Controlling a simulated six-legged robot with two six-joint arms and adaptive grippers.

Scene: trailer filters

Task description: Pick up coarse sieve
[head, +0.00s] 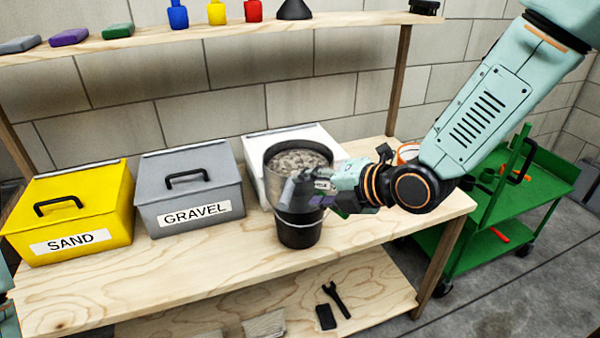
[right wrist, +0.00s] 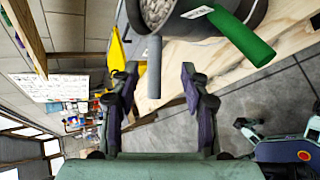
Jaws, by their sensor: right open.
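A grey round sieve (head: 270,158) full of gravel (head: 298,160) sits on top of a black bucket (head: 299,232) on the wooden bench. Its tag is too small to read, so I cannot confirm it is the coarse one. In the right wrist view a grey handle (right wrist: 154,68) sticks out from the rim, and a green handle (right wrist: 240,37) lies to its right. My right gripper (head: 297,190) is beside the sieve, partly in front of it. In the right wrist view the right gripper (right wrist: 159,68) is open, with the grey handle's end between its fingertips. My left gripper is out of view.
A yellow SAND box (head: 80,200) and a grey GRAVEL box (head: 188,180) stand to the left on the bench (head: 200,270). A white box (head: 255,150) is behind the bucket. A shelf (head: 180,38) runs above. A green cart (head: 525,190) stands right.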

